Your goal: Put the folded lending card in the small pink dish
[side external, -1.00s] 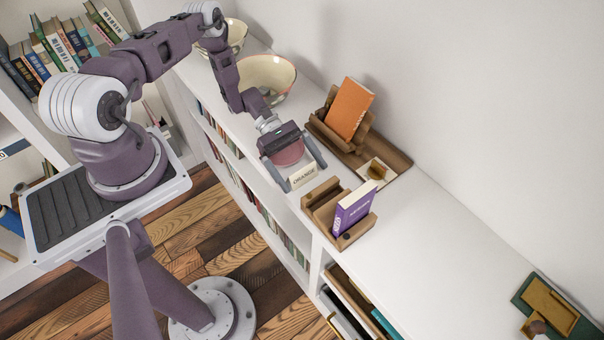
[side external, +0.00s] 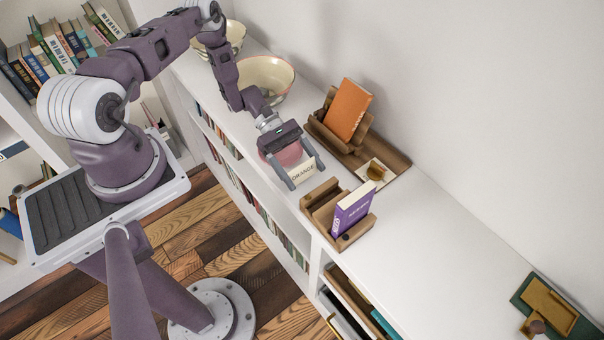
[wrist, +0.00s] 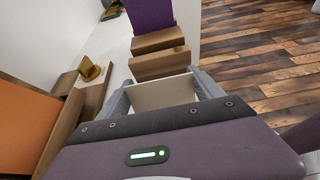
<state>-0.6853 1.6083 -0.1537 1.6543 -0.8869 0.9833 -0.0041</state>
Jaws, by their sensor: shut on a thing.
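The folded cream lending card (side external: 303,172), printed ORANGE, is held upright between the fingers of my gripper (side external: 305,177). In the wrist view the card (wrist: 162,93) spans the gap between both fingers (wrist: 160,95). The small pink dish (side external: 289,154) is on the white shelf top, partly hidden behind my gripper and the card in the side view. The card appears in front of the dish there; its exact height above the shelf is unclear. The dish is not seen in the wrist view.
A wooden stand with a purple book (side external: 352,209) is close to the right of the card. Behind is a wooden holder with an orange book (side external: 347,110) and a small tray with a brass piece (side external: 375,172). Cream bowls (side external: 266,78) stand farther back. The right shelf top is mostly clear.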

